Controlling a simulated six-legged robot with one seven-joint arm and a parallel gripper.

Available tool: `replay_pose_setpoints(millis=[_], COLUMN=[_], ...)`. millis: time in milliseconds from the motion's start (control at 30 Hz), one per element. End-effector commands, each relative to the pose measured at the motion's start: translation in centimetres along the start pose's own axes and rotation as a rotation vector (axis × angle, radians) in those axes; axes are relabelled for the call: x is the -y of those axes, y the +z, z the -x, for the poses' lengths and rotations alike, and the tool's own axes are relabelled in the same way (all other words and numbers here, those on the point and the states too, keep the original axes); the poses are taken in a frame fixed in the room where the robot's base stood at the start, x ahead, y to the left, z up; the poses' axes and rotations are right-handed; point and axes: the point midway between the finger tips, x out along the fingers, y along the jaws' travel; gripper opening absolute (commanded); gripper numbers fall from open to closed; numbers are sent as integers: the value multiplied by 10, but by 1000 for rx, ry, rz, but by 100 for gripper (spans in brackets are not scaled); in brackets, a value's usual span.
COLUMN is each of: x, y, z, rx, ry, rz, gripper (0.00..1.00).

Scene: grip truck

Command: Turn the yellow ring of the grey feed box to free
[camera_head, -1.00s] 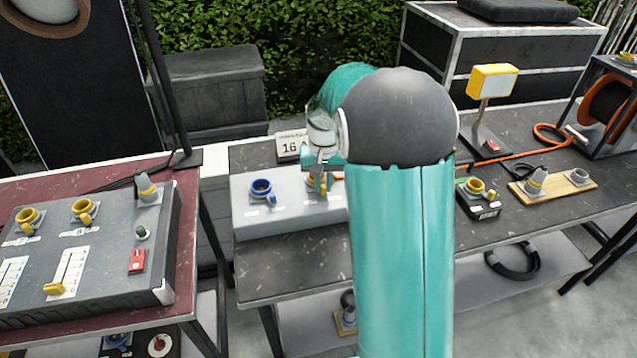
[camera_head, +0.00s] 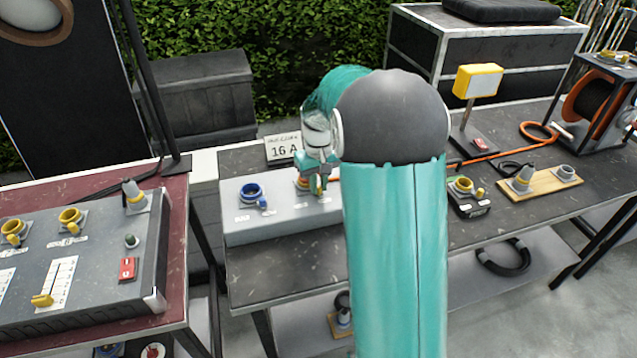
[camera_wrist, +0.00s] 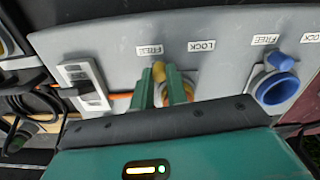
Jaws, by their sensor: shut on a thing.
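The light grey feed box (camera_head: 275,222) stands on the middle table. In the wrist view its face (camera_wrist: 225,70) carries FREE and LOCK labels. Its yellow ring shows only in part behind my gripper (camera_head: 318,185); a bit of it shows in the wrist view (camera_wrist: 189,90). My green fingers (camera_wrist: 160,84) are shut on the ring's yellow lever (camera_wrist: 158,72). The lever's tip points at the FREE label (camera_wrist: 149,50), with the LOCK label (camera_wrist: 202,46) to the right. The ring's exact seat is hidden by the fingers.
A blue ring (camera_head: 252,192) sits beside it on the same box. A 16 A sign (camera_head: 283,149) stands behind. The left table has a dark panel (camera_head: 85,265) with yellow rings. A black box (camera_head: 468,200) and a wooden board (camera_head: 540,184) lie to the right.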

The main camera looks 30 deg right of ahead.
Motion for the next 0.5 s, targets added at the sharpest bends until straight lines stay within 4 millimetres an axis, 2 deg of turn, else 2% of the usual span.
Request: replay_pose_setpoints(millis=[67, 100, 200, 500], x=[0, 0, 0, 0], y=[-1, -1, -1, 0], z=[0, 0, 0, 1], rx=[-3, -3, -2, -1], ry=[1, 1, 1, 1], rz=[0, -1, -1, -1], gripper=[0, 19, 37, 37])
